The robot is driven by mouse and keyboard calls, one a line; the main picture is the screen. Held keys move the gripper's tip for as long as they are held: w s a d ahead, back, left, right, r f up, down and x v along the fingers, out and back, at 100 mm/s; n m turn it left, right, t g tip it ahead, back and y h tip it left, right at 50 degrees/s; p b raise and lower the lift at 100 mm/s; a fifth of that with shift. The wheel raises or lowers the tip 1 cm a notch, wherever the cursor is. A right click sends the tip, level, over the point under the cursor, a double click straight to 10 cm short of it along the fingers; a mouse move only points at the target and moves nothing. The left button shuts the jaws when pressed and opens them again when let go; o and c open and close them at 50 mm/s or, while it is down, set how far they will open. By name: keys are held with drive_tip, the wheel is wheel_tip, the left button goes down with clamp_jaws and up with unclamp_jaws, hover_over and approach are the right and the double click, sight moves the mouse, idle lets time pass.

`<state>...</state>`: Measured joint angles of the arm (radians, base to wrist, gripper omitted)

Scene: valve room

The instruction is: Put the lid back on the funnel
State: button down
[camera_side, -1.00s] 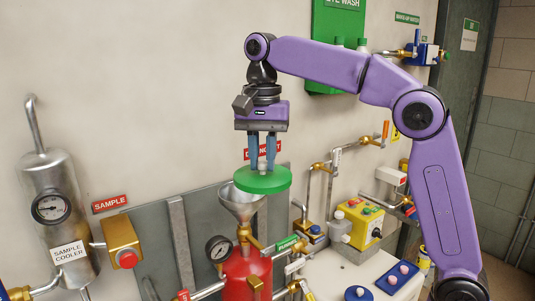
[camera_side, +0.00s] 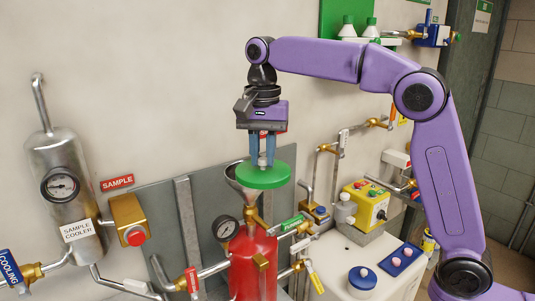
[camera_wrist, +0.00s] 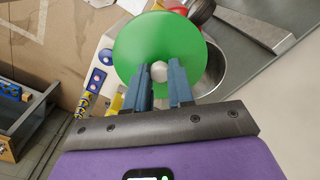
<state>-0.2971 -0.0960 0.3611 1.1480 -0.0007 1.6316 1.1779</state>
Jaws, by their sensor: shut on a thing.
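My gripper (camera_side: 263,161) is shut on the white knob of the green round lid (camera_side: 264,177) and holds it about level. In the side view the lid overlaps the right part of the metal funnel (camera_side: 237,182), whose left rim shows. The funnel stands upright above a red vessel (camera_side: 252,260). In the wrist view the lid (camera_wrist: 140,45) covers part of the funnel's open mouth (camera_wrist: 213,72), which shows to its right, so the lid is off-centre. I cannot tell how large the gap between lid and rim is.
A pressure gauge (camera_side: 226,229) stands left of the funnel's neck. A green-tagged valve (camera_side: 291,224) is just right of it. A yellow button box (camera_side: 366,203) and a white bench (camera_side: 345,262) lie farther right. A grey panel (camera_side: 160,220) is behind.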

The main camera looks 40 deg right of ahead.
drive_tip(key=shift+w+f, duration=0.1)
drive_tip(key=shift+w, duration=1.4)
drive_tip(key=shift+w+f, duration=0.15)
drive_tip(key=shift+w, duration=0.55)
drive_tip(key=shift+w+f, duration=0.1)
drive_tip(key=shift+w, duration=0.55)
drive_tip(key=shift+f, duration=0.2)
drive_tip(key=shift+c, duration=2.1)
unclamp_jaws()
drive_tip(key=shift+r, duration=0.1)
drive_tip(key=shift+r, duration=1.65)
